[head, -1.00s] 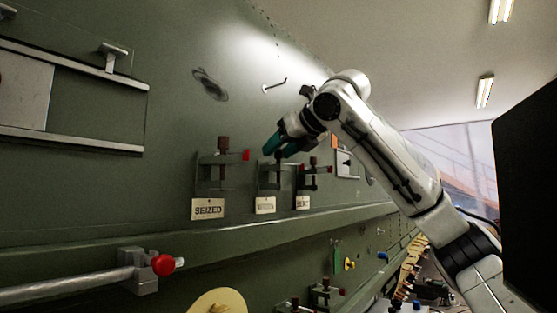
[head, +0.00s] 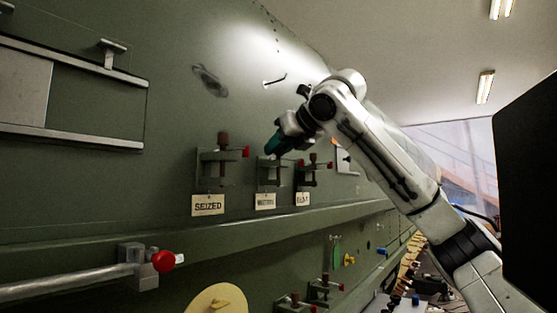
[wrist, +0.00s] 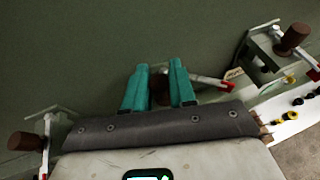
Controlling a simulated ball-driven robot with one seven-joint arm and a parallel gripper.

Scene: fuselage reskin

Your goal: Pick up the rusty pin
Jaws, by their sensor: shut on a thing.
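Three green brackets with rusty brown pins stand in a row on the green wall. The left pin (head: 223,139) stands upright above a tag reading SEIZED. My gripper (head: 273,146) is at the middle bracket (head: 268,177), its teal fingers over the top of it. In the wrist view the fingers (wrist: 160,80) are shut on a rusty pin (wrist: 160,92), which is mostly hidden between them. A red-tipped rod (wrist: 213,82) runs to the right behind the fingers. The right bracket (head: 312,168) holds another rusty pin (head: 313,157). Whether the held pin is still seated is hidden.
A ledge (head: 200,237) runs along the wall below the tags. A metal bar with a red knob (head: 163,261) is at lower left. More brackets (head: 325,290) are below the ledge. In the wrist view, neighbouring pins stand left (wrist: 25,141) and right (wrist: 294,37).

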